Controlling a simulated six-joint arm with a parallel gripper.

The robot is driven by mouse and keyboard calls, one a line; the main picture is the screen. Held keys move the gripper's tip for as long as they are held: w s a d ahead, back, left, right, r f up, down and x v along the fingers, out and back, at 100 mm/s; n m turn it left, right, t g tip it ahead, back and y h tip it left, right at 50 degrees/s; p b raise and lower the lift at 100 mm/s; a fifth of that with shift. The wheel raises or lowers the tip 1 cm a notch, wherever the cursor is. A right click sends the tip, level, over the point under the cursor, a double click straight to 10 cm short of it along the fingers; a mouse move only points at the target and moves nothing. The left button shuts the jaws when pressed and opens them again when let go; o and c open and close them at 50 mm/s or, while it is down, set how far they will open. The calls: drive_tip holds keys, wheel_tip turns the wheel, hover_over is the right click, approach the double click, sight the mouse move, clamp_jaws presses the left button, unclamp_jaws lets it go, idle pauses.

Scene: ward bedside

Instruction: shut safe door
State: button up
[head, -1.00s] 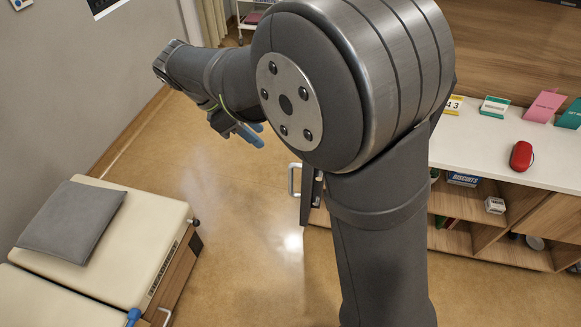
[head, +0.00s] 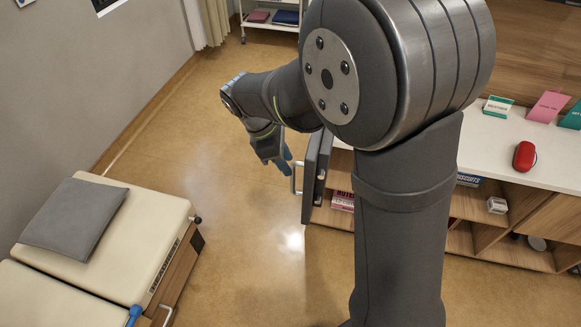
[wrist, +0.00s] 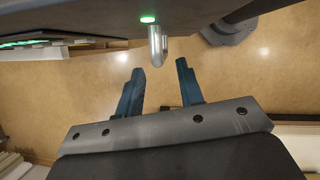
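The safe door (head: 316,170) is a dark grey panel that stands open, jutting out from the shelf unit. Its pale handle (head: 296,178) faces left. In the wrist view, the dark door (wrist: 80,18) crosses the top, with a green light (wrist: 147,19) and the metal handle (wrist: 157,45) below it. My gripper (head: 287,162) is beside the door, close to the handle. In the wrist view, its blue fingers (wrist: 160,70) are apart with nothing between them, and the handle is just beyond their tips. Most of the safe's body is hidden behind my arm.
The shelf unit's white top (head: 480,155) holds a red case (head: 524,155) and several cards. Boxes stand on its shelves. A bed (head: 150,240) with a grey pillow (head: 75,218) is at left. The floor (head: 235,180) between bed and door is clear.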

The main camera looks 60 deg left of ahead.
drive_tip(key=shift+x, duration=1.8)
clamp_jaws()
